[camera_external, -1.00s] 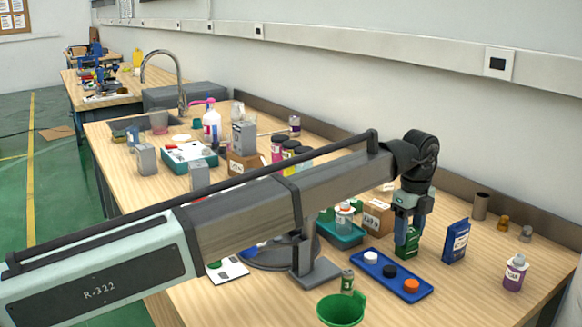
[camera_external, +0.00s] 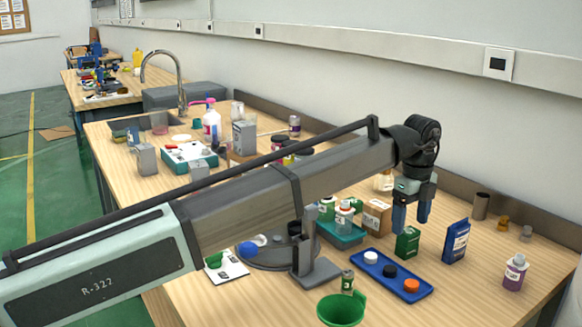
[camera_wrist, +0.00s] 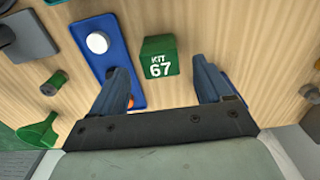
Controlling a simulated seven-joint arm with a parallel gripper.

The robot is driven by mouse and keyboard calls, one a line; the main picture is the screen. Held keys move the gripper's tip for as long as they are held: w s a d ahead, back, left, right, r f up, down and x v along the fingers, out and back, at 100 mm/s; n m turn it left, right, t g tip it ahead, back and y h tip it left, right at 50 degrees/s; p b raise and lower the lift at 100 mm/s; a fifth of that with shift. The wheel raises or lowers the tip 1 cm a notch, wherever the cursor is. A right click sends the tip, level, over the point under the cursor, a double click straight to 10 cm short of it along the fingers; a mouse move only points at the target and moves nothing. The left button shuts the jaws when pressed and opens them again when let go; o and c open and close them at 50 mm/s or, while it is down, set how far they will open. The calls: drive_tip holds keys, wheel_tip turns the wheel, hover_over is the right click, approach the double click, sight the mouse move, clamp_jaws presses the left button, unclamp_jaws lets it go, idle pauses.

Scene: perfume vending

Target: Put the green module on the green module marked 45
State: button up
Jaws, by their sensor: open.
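A green module (camera_external: 407,243) stands on the table behind the blue tray. In the wrist view its top (camera_wrist: 159,57) reads "KIT 67". My gripper (camera_external: 411,218) is open and empty above it; in the wrist view the fingers (camera_wrist: 168,88) are spread with the module between and just beyond them. A white mark on its side is too small to read. I cannot make out a green module marked 45 in either view, nor tell whether anything lies beneath the one marked 67.
A blue tray (camera_external: 372,262) with white, black and orange round pieces lies in front. A blue box (camera_external: 455,242) stands to the right, a brown box (camera_external: 376,217) behind left. A green bin (camera_external: 341,309) and purple bottle (camera_external: 514,272) stand nearer the front.

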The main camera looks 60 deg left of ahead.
sight(409, 230)
wheel_tip(409, 230, up, 9)
drive_tip(key=shift+f, duration=0.15)
idle(0.4)
